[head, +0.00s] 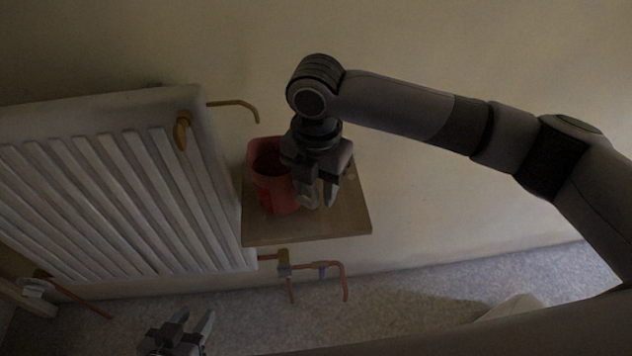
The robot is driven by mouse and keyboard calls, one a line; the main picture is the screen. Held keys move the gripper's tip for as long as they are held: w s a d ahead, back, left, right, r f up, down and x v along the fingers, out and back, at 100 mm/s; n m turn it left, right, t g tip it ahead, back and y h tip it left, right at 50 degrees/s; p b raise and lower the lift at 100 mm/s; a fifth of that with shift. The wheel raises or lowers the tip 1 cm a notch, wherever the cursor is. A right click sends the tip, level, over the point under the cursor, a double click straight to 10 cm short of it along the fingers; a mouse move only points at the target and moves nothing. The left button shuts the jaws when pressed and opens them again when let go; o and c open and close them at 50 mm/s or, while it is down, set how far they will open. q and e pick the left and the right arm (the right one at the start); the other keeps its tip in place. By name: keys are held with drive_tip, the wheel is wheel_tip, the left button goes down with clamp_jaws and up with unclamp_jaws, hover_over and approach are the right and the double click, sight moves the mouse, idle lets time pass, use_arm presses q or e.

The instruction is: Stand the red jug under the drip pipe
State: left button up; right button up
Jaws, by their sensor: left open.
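The red jug (271,187) stands upright on a square wooden board (345,218) beside the radiator. Its dark open mouth faces up. The brass drip pipe (236,103) comes out from the radiator's upper right corner and bends down at its free end. In the picture that end is just above the jug's mouth; I cannot tell whether it is exactly over it. My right gripper (318,196) points down at the jug's right side, with its fingers apart. It hides part of that side, and no handle shows. My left gripper (195,322) is open and empty at the lower left, away from the jug.
A white ribbed radiator (120,195) fills the left, close to the board's left edge. A brass valve (182,131) sits on its upper right. Copper pipes (325,265) run below the board. The plaster wall (450,65) is bare, and the grey floor (400,300) is mostly clear.

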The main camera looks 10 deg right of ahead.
drive_tip(key=shift+r, duration=0.3)
wheel_tip(320, 180, up, 12)
drive_tip(key=p, duration=0.1)
drive_tip(key=shift+f, duration=0.15)
idle(0.5)
